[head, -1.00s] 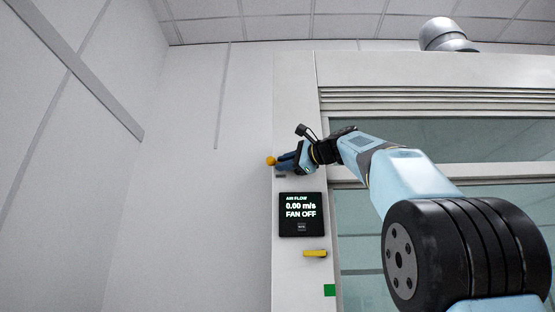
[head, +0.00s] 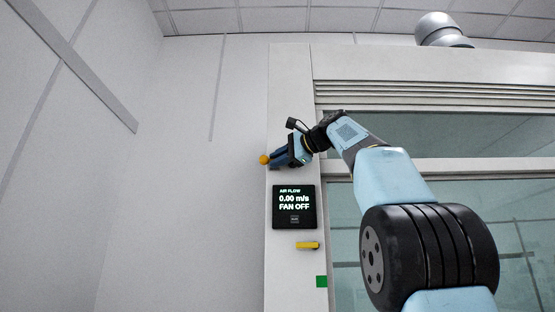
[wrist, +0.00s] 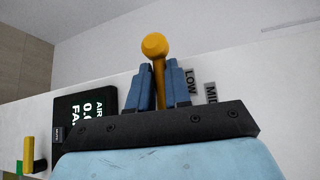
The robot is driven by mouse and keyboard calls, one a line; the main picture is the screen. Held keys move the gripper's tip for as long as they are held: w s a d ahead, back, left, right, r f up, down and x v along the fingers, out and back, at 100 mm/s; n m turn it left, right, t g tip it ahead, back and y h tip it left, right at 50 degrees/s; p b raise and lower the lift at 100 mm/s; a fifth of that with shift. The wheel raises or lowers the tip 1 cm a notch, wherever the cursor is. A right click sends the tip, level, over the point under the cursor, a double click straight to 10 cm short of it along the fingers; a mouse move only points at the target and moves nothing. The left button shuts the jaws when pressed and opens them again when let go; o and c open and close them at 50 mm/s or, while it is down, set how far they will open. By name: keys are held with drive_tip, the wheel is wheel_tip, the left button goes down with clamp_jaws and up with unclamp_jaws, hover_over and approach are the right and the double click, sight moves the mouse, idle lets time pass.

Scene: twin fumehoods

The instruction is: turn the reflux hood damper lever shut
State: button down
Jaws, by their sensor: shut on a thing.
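The damper lever shows as a yellow rod with a round knob (wrist: 155,46) in the wrist view. In the head view its yellow knob (head: 264,159) sticks out to the left of my gripper, high on the hood's left post. My gripper (wrist: 162,88) is shut on the lever's rod, with one blue finger on each side and the knob beyond the fingertips. In the head view my gripper (head: 281,158) hides the lever's pivot. Labels reading LOW (wrist: 192,83) and MID (wrist: 210,92) lie right of the fingers in the wrist view.
A black display (head: 294,207) below the lever reads AIR FLOW 0.00 m/s, FAN OFF. Under it are a yellow handle (head: 307,245) and a green square (head: 321,281). The glass hood front (head: 345,235) is to the right, and a bare wall (head: 190,170) to the left.

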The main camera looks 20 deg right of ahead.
drive_tip(key=c, duration=1.1)
unclamp_jaws()
drive_tip(key=shift+w+a+f, duration=0.15)
drive_tip(key=shift+w+f, duration=0.05)
drive_tip(key=shift+w, duration=0.05)
drive_tip(key=shift+o, duration=0.2)
drive_tip(key=shift+s+r, duration=0.1)
drive_tip(key=v, duration=1.3)
drive_tip(key=shift+s+d, duration=0.25)
